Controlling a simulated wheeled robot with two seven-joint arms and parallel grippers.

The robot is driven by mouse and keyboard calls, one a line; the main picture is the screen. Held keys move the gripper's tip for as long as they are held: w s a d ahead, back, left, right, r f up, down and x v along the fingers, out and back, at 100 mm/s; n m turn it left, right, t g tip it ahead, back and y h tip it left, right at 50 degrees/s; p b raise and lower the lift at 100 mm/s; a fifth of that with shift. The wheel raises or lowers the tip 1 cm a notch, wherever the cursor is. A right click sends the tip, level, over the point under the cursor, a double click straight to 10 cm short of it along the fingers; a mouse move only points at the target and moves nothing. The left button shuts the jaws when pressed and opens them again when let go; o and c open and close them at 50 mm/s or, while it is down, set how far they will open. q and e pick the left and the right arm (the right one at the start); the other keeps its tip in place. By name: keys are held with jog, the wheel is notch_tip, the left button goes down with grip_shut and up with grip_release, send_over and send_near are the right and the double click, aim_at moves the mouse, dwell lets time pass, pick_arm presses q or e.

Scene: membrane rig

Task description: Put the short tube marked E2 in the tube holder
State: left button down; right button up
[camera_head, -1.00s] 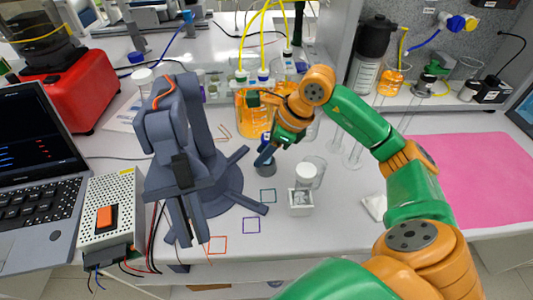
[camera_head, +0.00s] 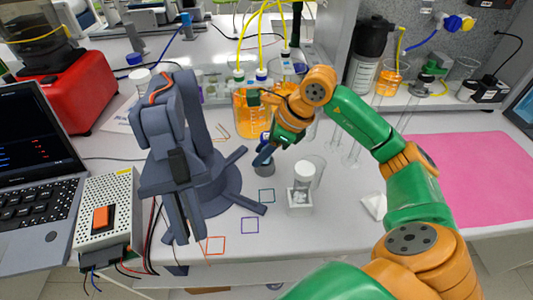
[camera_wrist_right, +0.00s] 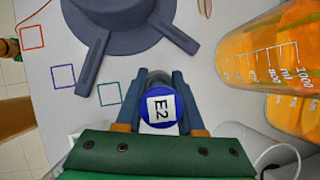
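The short tube E2 (camera_wrist_right: 161,109) shows in the right wrist view from above, as a blue cap with a white label reading E2. My right gripper (camera_wrist_right: 161,82) has one blue-grey finger on each side of it, meeting the cap's edges. In the head view this gripper (camera_head: 267,152) points down at the blue cap, right of the grey arm's base. The tube's lower end is hidden. My left gripper is out of view.
A grey bench arm (camera_head: 185,160) stands close on the left. Beakers of orange liquid (camera_head: 248,116) stand behind my gripper. Coloured squares (camera_head: 250,225) mark the bench's front. The pink mat (camera_head: 480,180) is clear.

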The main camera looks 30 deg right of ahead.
jog(key=shift+s+d+r+g+b, duration=0.1)
jog(key=shift+s+r+g+b, duration=0.3)
jog(key=shift+s+r+b, duration=0.25)
jog(key=shift+t, duration=0.4)
jog(key=v, duration=0.5)
jog(key=shift+w+d+r, duration=0.1)
jog(key=shift+w+r, duration=0.05)
jog(key=shift+r, duration=0.1)
jog(key=shift+w+d, duration=0.1)
